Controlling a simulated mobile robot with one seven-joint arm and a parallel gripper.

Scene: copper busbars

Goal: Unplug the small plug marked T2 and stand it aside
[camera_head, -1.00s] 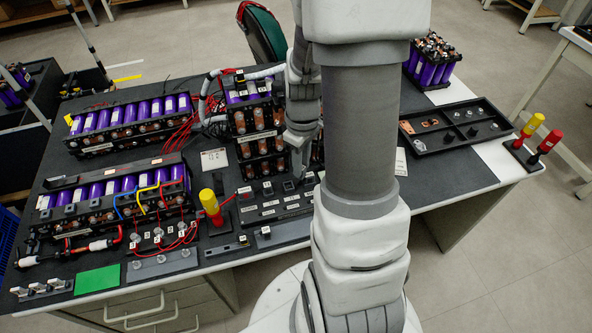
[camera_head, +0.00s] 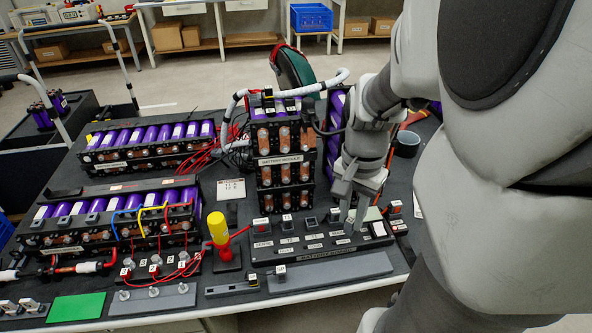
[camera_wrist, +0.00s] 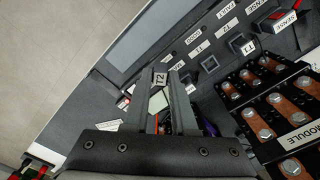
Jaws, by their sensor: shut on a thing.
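My gripper (camera_head: 352,222) reaches down over the right part of the black battery monitor block (camera_head: 262,253). In the wrist view its fingers (camera_wrist: 160,88) are shut on the small plug marked T2 (camera_wrist: 160,77), whose white label faces the camera. The plug is off to the side of the row of sockets; whether it touches anything below cannot be told. A plug marked T1 (camera_wrist: 248,45) sits in the row, with an open-looking socket (camera_wrist: 210,62) beside it. In the head view the held plug is largely hidden by the fingers.
The battery module (camera_head: 278,160) stands close behind the block. A yellow-topped red-handled tool (camera_head: 217,230) stands at its left. A grey strip (camera_head: 345,270) lies in front along the table edge. Wired cell packs (camera_head: 150,148) fill the left side.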

